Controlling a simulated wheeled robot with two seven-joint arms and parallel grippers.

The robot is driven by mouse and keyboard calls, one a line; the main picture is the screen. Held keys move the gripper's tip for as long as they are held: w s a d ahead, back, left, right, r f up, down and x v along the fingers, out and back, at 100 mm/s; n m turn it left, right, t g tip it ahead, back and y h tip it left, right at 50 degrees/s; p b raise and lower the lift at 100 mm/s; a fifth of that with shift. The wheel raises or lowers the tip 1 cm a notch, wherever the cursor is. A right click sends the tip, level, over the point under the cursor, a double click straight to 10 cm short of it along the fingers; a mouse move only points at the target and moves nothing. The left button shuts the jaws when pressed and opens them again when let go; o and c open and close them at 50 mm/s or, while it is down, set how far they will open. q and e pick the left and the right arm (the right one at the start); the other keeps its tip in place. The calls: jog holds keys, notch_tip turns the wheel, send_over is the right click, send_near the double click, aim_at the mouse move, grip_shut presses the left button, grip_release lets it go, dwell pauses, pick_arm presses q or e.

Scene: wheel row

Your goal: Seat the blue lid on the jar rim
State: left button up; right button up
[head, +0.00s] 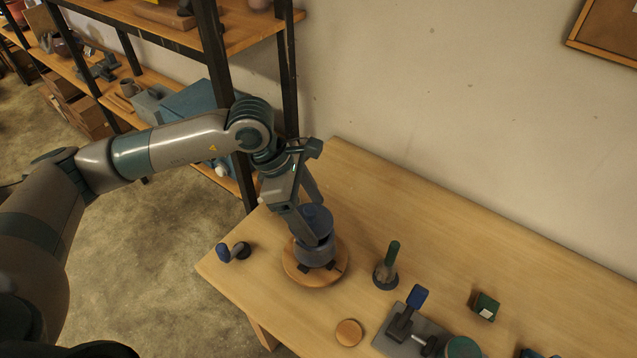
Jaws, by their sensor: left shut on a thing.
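The blue lid (318,219) is between the fingers of my left gripper (306,225), which comes down from above. The gripper is shut on it. The grey-blue jar (315,254) stands directly below the lid on a round wooden wheel (296,273). The lid looks roughly level and over the jar. I cannot tell whether it touches the rim, as the gripper and lid hide the jar's top. My right gripper is not in view.
A small blue-and-dark tool (232,252) lies left of the wheel. A green-handled tool (389,265) stands to the right. A clamp on a grey plate (407,332), a wooden disc (349,333) and a green box (485,306) are nearer. The table's back is clear.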

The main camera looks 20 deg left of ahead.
aim_at(315, 218)
pick_arm(q)
jog(key=shift+w+d+r+n+t, duration=0.15)
jog(key=shift+w+r+n+t, duration=0.15)
jog(key=shift+w+r+n, duration=0.4)
jog(key=shift+f, duration=0.2)
jog(key=shift+b, duration=0.4)
jog(key=shift+f+b, duration=1.9)
jog(key=shift+b, duration=0.45)
jog(key=shift+b, duration=0.95)
dwell(1.2)
jog(key=shift+f+b, duration=0.6)
jog(key=shift+b, duration=0.05)
dwell(0.5)
